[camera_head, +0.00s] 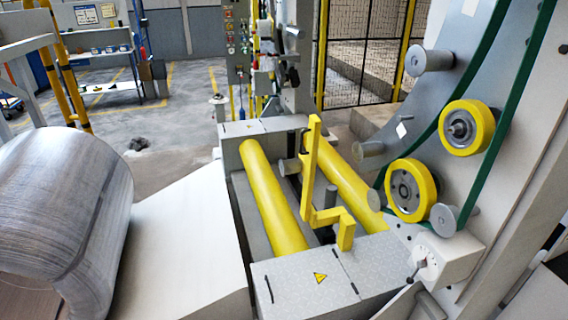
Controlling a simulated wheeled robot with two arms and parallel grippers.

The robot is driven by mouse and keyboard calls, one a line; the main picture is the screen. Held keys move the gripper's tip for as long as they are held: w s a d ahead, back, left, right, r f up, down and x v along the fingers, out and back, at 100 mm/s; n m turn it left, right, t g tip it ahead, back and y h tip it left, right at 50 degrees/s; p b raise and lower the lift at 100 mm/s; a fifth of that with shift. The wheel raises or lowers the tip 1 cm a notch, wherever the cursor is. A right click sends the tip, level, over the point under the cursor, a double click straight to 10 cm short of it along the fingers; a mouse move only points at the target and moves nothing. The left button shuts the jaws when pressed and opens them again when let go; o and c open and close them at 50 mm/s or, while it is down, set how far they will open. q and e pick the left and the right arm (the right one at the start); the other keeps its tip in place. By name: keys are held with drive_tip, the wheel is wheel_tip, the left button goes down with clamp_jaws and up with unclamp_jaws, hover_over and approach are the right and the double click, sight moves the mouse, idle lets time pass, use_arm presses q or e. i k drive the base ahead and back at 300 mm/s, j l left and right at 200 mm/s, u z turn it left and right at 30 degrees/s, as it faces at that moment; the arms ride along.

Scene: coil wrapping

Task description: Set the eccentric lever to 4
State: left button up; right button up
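A small lever (413,275) with a dark knob sits on a pale grey box (452,260) at the lower right, below the yellow wheels. A white dial plate (427,263) with small markings lies beside it. The markings are too small to read, so I cannot tell which number the lever points to. I cannot tell for sure that this is the eccentric lever. Neither of my grippers shows in the head view.
Yellow rollers (270,195) and a bent yellow bar (311,180) stand left of the box. Yellow wheels (411,190) and a green belt (505,120) are above it. A large wrapped coil (60,210) is at the left. Open floor (190,100) lies behind.

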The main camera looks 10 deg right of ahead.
sight(421, 263)
drive_tip(key=l+z, duration=0.15)
drive_tip(key=z, duration=1.15)
